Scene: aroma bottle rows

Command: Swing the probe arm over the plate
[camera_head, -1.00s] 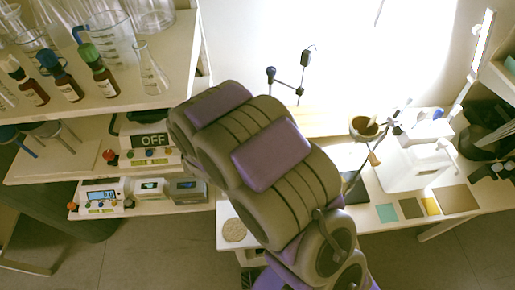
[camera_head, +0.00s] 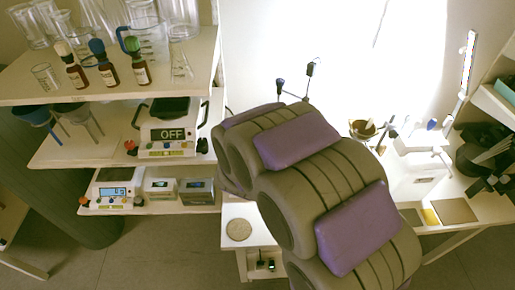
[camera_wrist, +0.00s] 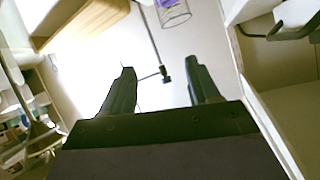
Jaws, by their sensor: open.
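A thin jointed stand with dark knobs (camera_head: 311,69), which looks like the probe arm, rises behind my arm in the head view; its base is hidden. In the wrist view a thin rod with a dark knob (camera_wrist: 166,78) shows beyond and between my fingers, apart from them. My gripper (camera_wrist: 161,82) is open and empty; in the head view my arm hides it. A device with a dark top plate (camera_head: 171,108) and an OFF display sits on the middle shelf, left of my arm. I cannot tell whether this is the task's plate.
Three dropper bottles (camera_head: 108,68) and glassware stand on the top shelf. A scale (camera_head: 112,190) and small boxes are on the lower shelf. A bench at right holds a bowl (camera_head: 363,129), a white device (camera_head: 415,150) and coloured squares. A glass vessel (camera_wrist: 172,12) is at the wrist view's top.

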